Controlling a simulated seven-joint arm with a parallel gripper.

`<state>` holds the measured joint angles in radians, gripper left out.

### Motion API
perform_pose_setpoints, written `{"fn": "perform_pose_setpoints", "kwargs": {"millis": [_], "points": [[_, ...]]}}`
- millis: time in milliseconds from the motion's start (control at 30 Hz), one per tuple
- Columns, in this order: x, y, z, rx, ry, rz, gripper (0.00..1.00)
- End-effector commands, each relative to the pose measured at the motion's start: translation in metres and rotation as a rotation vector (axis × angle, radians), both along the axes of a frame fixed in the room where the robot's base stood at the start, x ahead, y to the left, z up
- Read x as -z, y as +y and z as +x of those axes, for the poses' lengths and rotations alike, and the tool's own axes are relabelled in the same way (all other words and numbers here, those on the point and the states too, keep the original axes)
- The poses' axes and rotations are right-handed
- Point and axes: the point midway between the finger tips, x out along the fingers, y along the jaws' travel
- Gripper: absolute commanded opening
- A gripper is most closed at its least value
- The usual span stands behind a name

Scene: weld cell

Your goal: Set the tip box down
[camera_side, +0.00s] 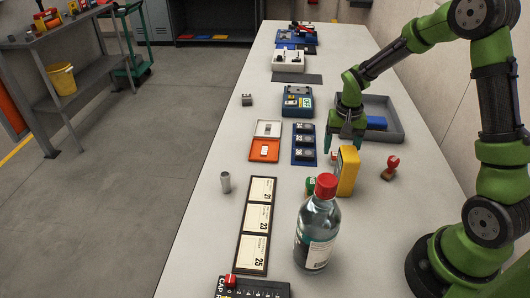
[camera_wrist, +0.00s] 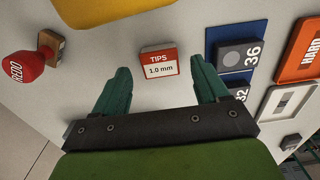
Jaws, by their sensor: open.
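The tip box (camera_wrist: 159,65) is a small red and white box marked "TIPS 1.0 mm". In the wrist view it stands on the pale bench top with its label facing the camera. My gripper (camera_wrist: 160,72) is open, with one green finger on either side of the box and a clear gap on both sides. In the side view my gripper (camera_side: 345,138) is low over the bench, just behind the yellow box.
Close by stand the yellow box (camera_side: 348,172), a red-handled stamp (camera_side: 391,168), a blue board (camera_side: 304,143) and a grey tray (camera_side: 396,132). A red-capped bottle (camera_side: 316,232) stands nearer the camera.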

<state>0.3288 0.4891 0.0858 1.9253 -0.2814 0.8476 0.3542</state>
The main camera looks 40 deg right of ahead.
Motion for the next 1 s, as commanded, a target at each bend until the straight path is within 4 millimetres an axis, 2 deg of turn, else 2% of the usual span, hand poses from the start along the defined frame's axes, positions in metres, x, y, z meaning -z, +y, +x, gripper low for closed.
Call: {"fn": "perform_pose_setpoints", "kwargs": {"millis": [100, 300, 600, 767, 900, 1000], "points": [[-0.029, 0.000, 0.001, 0.001, -0.006, -0.002, 0.74], [-0.069, 0.000, 0.000, 0.000, -0.005, -0.002, 0.74], [-0.102, 0.005, -0.003, -0.012, -0.019, -0.001, 0.74], [-0.139, 0.033, -0.021, -0.084, -0.126, -0.004, 0.74], [-0.176, 0.069, -0.055, -0.185, -0.277, 0.001, 0.74], [-0.194, 0.092, -0.083, -0.255, -0.386, 0.007, 0.74]]}}
